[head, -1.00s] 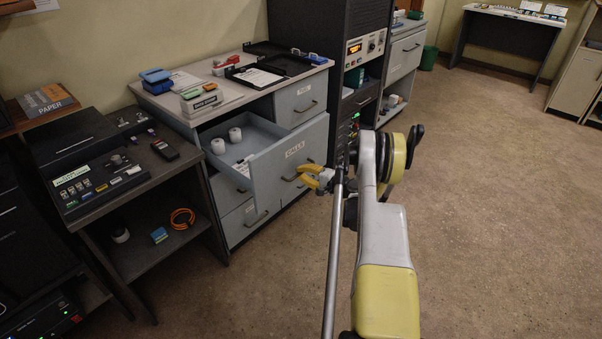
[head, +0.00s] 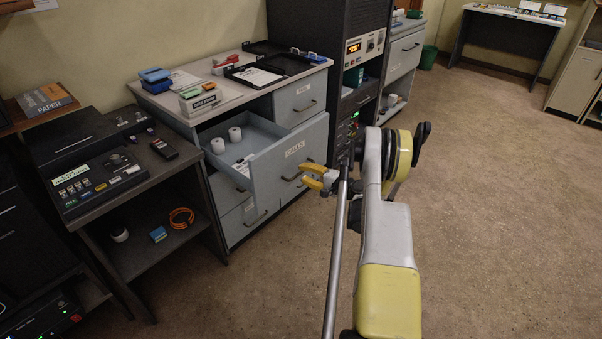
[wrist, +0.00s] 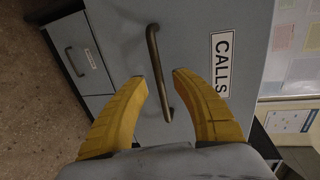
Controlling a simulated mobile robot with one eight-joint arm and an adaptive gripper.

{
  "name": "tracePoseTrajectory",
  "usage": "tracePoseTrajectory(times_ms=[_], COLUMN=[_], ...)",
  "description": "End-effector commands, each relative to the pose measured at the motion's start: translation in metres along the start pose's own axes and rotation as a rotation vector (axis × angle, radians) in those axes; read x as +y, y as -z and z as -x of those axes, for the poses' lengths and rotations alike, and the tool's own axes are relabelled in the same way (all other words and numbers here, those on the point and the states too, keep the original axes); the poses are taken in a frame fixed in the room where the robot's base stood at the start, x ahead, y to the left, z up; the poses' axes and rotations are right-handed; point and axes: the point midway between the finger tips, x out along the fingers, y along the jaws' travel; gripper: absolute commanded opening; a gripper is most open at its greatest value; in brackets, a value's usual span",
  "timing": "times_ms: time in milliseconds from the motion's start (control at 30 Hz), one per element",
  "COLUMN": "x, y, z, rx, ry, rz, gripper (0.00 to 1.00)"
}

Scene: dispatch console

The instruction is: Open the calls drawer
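The calls drawer (head: 275,167) is pulled out from the grey cabinet, with its inside showing. Its CALLS label shows in the wrist view (wrist: 221,62). The dark bar handle (wrist: 154,62) on its front runs between my fingertips in that view. My gripper (head: 311,176) is open in front of the drawer front, its two yellow fingers (wrist: 160,77) spread on either side of the handle's lower end. The fingers do not press on the handle; the exact gap in depth is hard to tell.
Two white rolls (head: 226,140) stand in the open drawer. Other closed drawers (head: 300,98) are in the same cabinet. A dark equipment rack (head: 330,45) stands right beside it. A control desk (head: 100,175) is at the left. The floor (head: 490,200) to the right is clear.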

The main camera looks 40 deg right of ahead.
Motion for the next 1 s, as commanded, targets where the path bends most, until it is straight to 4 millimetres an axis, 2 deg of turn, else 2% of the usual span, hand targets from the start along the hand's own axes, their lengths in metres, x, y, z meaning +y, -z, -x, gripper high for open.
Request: tracePoseTrajectory(times_ms=[200, 433, 600, 1000], x=[0.0, 0.0, 0.0, 0.0], y=[0.002, 0.001, 0.0, 0.0], z=[0.051, 0.089, 0.098, 0.099], rx=[0.005, 0.003, 0.0, 0.0], ry=[0.0, 0.0, 0.0, 0.0], rz=[-0.001, 0.0, 0.0, 0.0], gripper=[0.32, 0.32, 0.32, 0.32])
